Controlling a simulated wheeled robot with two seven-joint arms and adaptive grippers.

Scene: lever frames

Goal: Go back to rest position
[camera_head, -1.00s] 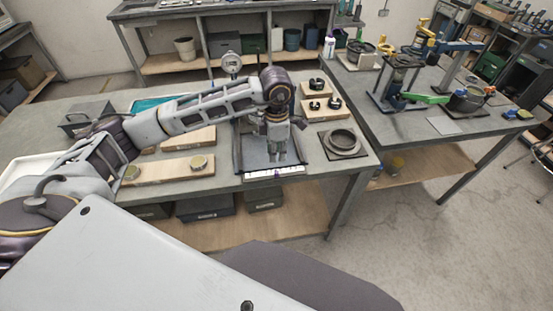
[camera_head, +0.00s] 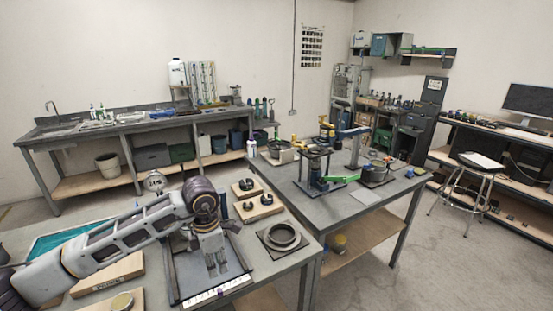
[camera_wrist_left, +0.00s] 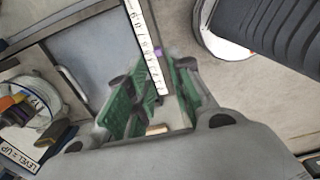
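My left arm comes in from the left in the head view. Its gripper (camera_head: 217,262) points down over a dark metal frame (camera_head: 180,275) with a white scale strip (camera_head: 218,293) along its front edge. In the left wrist view my left gripper (camera_wrist_left: 160,92) has two green-padded fingers standing apart, with no held object clearly seen between them. The white scale strip (camera_wrist_left: 147,45) with a small purple mark runs past the fingers there. My right gripper is in neither view.
A round dial (camera_head: 154,181) stands behind my left arm. Wooden boards (camera_head: 258,207) with black rings and a grey ring on a plate (camera_head: 282,237) lie to the right on the bench. A second bench (camera_head: 345,200) with fixtures adjoins.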

